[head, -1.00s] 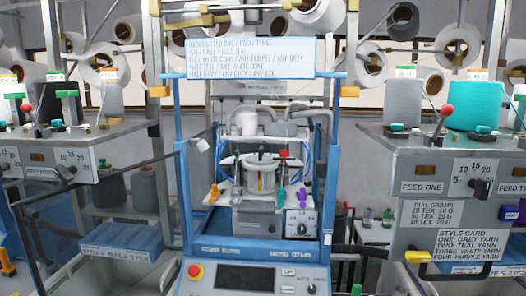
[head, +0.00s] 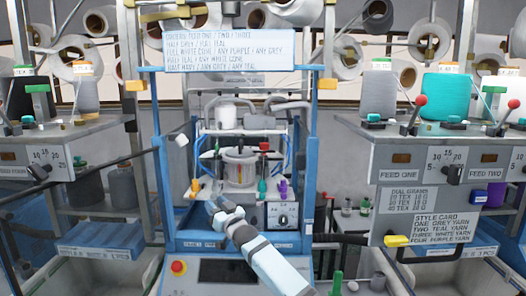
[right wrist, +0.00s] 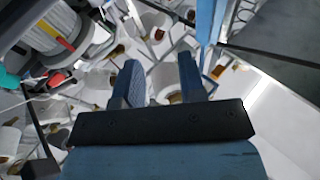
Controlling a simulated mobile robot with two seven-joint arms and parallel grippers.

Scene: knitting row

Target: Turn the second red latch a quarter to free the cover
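The knitting head with a clear cylindrical cover (head: 240,168) stands inside the blue frame in the middle of the head view. A red piece (head: 264,146), perhaps a latch, shows at its right. A red piece (right wrist: 57,78) also shows beside the banded cylinder (right wrist: 55,38) in the right wrist view. I cannot tell which latch is the second, nor its turn. My right gripper (head: 214,208) is in front of and below the cover, left of its middle. Its two fingers (right wrist: 162,75) are apart with nothing between them. My left gripper is out of view.
Blue uprights (head: 308,160) flank the machine. A control panel (head: 240,270) with a red button is below. Yarn feed units (head: 430,160) stand at both sides.

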